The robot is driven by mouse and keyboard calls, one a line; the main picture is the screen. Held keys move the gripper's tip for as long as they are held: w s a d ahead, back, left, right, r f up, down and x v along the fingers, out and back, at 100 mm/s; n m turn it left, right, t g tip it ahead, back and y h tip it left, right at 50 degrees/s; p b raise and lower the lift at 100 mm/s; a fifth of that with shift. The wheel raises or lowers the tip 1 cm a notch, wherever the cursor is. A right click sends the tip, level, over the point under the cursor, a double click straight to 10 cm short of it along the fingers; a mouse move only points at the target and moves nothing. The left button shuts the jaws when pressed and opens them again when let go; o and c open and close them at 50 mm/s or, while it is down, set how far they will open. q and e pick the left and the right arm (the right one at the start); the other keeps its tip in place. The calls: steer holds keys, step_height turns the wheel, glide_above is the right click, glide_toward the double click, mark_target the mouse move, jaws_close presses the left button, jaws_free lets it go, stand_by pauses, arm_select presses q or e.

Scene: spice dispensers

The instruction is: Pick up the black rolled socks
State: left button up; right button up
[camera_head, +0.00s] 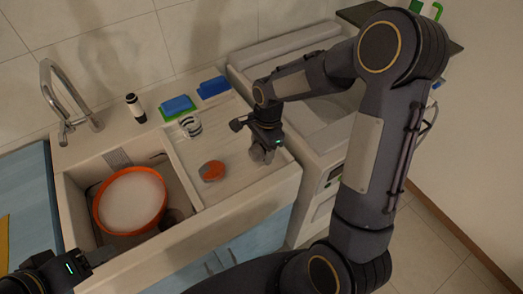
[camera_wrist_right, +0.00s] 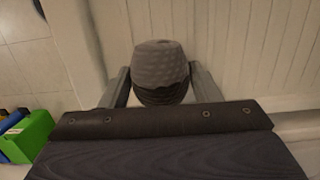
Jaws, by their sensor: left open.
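The black rolled socks (camera_wrist_right: 160,72) show in the right wrist view as a rounded dark grey bundle with a black ribbed lower band. My right gripper (camera_wrist_right: 160,88) has a finger against each side of them. In the head view the right gripper (camera_head: 263,148) is over the right part of the drainboard, with the greyish bundle (camera_head: 261,154) at its fingertips. Whether the bundle touches the surface is hard to tell. My left gripper (camera_head: 100,256) is open at the lower left, near the sink's front edge, partly out of frame.
An orange-rimmed bowl (camera_head: 130,201) sits in the sink basin. An orange round item (camera_head: 212,171) and a black-and-white striped item (camera_head: 190,125) are on the drainboard. Blue sponges (camera_head: 177,105) and a dark bottle (camera_head: 136,108) stand at the back, beside the faucet (camera_head: 64,100).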

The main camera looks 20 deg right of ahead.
steer(key=c, duration=0.4)
